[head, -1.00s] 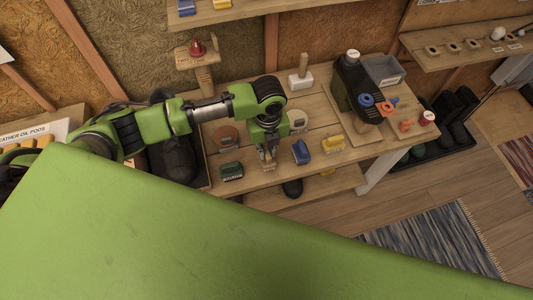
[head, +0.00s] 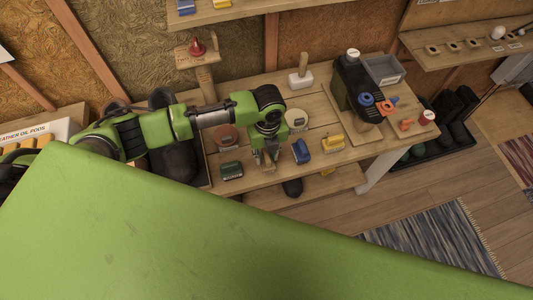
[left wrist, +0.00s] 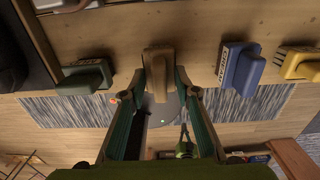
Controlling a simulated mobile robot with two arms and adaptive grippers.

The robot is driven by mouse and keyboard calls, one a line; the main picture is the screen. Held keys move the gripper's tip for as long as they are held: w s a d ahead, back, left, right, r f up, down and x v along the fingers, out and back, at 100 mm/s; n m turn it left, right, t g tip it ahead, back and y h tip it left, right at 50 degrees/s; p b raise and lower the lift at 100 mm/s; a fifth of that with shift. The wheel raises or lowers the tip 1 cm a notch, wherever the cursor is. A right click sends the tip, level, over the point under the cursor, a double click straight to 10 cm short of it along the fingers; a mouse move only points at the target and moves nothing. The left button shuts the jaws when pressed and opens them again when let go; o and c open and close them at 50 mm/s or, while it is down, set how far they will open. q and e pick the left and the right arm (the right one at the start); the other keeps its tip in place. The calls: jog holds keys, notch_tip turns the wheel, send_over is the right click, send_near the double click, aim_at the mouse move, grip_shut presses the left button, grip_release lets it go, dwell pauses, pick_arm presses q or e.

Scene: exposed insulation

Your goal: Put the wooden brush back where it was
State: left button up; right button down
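The wooden brush (left wrist: 159,66) sits at the front edge of the wooden bench, between a green brush (left wrist: 86,76) and a blue brush (left wrist: 240,67) in the left wrist view. My left gripper (left wrist: 160,76) has its fingers on either side of the wooden brush, spread a little wider than it, so it looks open. In the head view the left gripper (head: 267,158) reaches down at the bench's front edge and mostly hides the wooden brush.
The bench (head: 318,172) also holds a yellow brush (head: 333,142), round tins, a white-based brush (head: 301,77) and a black machine (head: 355,88). A shelf post with a red item (head: 197,47) stands behind my arm. Floor is open in front of the bench.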

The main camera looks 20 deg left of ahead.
aim_at(267, 155)
pick_arm(q)
notch_tip(267, 155, up, 12)
jog(key=shift+r+b, duration=0.15)
jog(key=shift+b, duration=0.25)
jog(key=shift+d, duration=0.1)
dwell(0.4)
